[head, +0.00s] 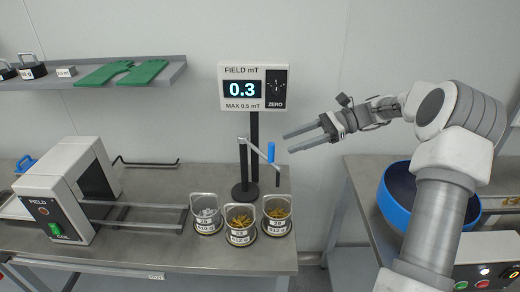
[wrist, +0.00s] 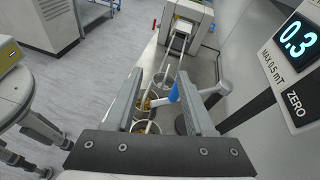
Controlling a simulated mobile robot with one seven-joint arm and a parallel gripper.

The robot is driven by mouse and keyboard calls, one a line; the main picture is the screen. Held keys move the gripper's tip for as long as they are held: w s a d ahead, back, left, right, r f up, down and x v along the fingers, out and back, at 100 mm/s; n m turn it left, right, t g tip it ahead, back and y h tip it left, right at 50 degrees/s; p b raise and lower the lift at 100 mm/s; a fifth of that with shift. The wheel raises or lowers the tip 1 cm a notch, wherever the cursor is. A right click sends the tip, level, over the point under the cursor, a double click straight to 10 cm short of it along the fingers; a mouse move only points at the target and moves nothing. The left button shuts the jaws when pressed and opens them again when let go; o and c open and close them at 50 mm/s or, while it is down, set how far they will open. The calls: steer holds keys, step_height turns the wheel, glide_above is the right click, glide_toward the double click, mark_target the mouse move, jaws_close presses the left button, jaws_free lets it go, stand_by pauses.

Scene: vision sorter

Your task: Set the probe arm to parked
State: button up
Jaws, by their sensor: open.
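The probe arm (head: 257,150) is a thin pale bar on the dark post (head: 255,155) below the field display. Its blue handle (head: 271,152) stands near the bar's outer end, and a thin rod hangs below it. My gripper (head: 288,143) is open and empty, just right of the blue handle and apart from it, with its fingers pointing left. In the wrist view the blue handle (wrist: 174,93) shows between the open fingers, beyond them, with the pale bar (wrist: 190,92) beside it. Part of the bar is hidden by the right finger.
The field display (head: 253,88) reads 0.3 mT. Several wire-handled cups (head: 240,220) of small parts stand below the probe arm. A grey field box (head: 55,200) with rails sits left. A blue bowl (head: 392,208) is on the right bench. A gap separates the benches.

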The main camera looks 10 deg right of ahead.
steer(key=w+d+f+m+t+y+b, duration=0.1)
steer(key=w+d+f+m+t+y, duration=0.2)
steer(key=d, duration=0.6)
glide_above(260, 154)
steer(key=s, duration=0.4)
steer(key=shift+w+a+f+y+p, duration=0.2)
steer(key=shift+a+f+y+p, duration=0.1)
steer(key=shift+f+p, duration=0.25)
jaws_close()
stand_by(0.5)
